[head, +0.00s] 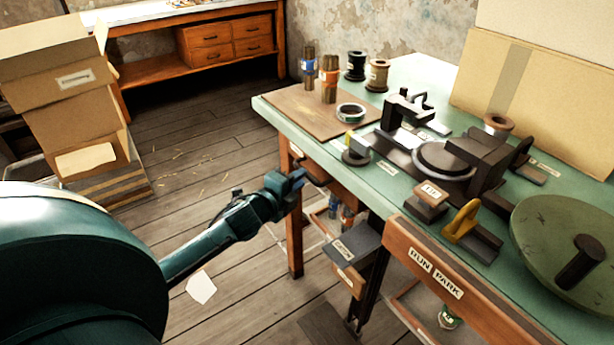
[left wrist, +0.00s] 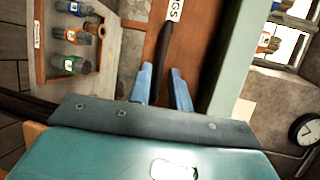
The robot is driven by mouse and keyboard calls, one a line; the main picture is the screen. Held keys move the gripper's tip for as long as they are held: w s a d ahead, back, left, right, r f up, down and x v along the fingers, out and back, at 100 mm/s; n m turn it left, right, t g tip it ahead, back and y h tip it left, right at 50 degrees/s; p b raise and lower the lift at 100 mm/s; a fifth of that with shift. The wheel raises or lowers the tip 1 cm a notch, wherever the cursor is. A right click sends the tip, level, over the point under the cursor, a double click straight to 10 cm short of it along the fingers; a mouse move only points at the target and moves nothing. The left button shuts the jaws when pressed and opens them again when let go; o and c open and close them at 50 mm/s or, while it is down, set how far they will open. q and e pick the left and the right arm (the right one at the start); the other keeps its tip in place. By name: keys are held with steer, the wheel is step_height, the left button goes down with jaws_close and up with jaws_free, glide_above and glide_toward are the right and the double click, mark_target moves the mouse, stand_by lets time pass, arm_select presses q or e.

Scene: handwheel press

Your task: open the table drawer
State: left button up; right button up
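The table drawer's wooden front (left wrist: 192,35) shows in the left wrist view, with a label ending in "GS". A dark bar handle (left wrist: 163,62) runs along it. My left gripper (left wrist: 162,78) has its two blue fingers on either side of this handle; they look apart, with a small gap showing. In the head view my left gripper (head: 297,181) is at the left end of the green-topped table (head: 400,185), just below the top's edge. There the gripper and the table edge hide most of the drawer. My right gripper is not in view.
A dark box (head: 357,245) on a post stands right of the gripper. A wooden panel marked "RUN PARK" (head: 437,270) is on the table's front. Cardboard boxes (head: 75,110) stand at the far left. The floor (head: 215,150) between is mostly clear.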

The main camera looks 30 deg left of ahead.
arm_select(q)
steer(key=shift+w+f, duration=0.2)
steer(key=shift+w, duration=0.85)
steer(key=shift+w+f, duration=0.2)
steer(key=shift+w, duration=0.85)
jaws_close()
